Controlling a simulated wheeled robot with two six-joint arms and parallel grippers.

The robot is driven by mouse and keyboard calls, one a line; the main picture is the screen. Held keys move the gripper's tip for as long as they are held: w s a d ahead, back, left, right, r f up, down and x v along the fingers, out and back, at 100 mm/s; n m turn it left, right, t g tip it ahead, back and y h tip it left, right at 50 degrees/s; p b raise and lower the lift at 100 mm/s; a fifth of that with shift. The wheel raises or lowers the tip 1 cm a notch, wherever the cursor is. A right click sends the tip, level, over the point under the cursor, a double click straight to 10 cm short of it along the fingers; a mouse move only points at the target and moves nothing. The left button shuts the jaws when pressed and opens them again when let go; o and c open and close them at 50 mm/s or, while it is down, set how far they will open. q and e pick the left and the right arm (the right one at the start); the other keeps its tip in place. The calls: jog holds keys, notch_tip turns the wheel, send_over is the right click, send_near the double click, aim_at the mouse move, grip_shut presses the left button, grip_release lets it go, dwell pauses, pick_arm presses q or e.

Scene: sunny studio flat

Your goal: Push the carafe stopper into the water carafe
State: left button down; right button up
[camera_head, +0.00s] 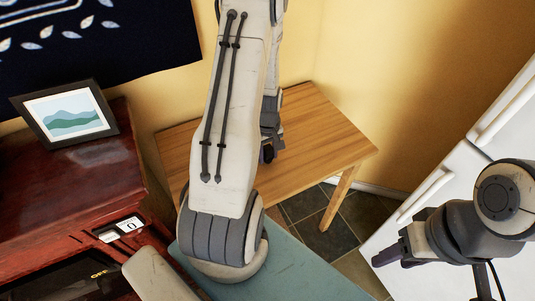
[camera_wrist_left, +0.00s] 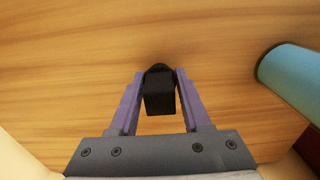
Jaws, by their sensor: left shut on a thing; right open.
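My left gripper (camera_wrist_left: 160,88) is shut on a small black block, which I take to be the carafe stopper (camera_wrist_left: 160,97). It is held between the purple fingers above the wooden table. In the head view, my left gripper (camera_head: 268,153) is mostly hidden behind my own arm. A teal cylinder (camera_wrist_left: 295,80) shows at the right of the left wrist view, beside and apart from the stopper; I cannot tell whether it is the water carafe. No carafe is plain in the head view, where my arm covers much of the table. My right gripper (camera_head: 388,258) is open and empty, away from the table at the right.
The wooden table (camera_head: 325,140) stands in the corner, its right part bare. A dark red cabinet (camera_head: 75,185) with a framed picture (camera_head: 68,115) is at left. A teal surface (camera_head: 300,275) lies in front. A white fridge (camera_head: 450,190) is at right.

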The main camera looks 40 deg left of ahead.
aim_at(268, 147)
pick_arm(q)
jog(key=shift+r+p, duration=1.55)
jog(key=shift+r, duration=0.45)
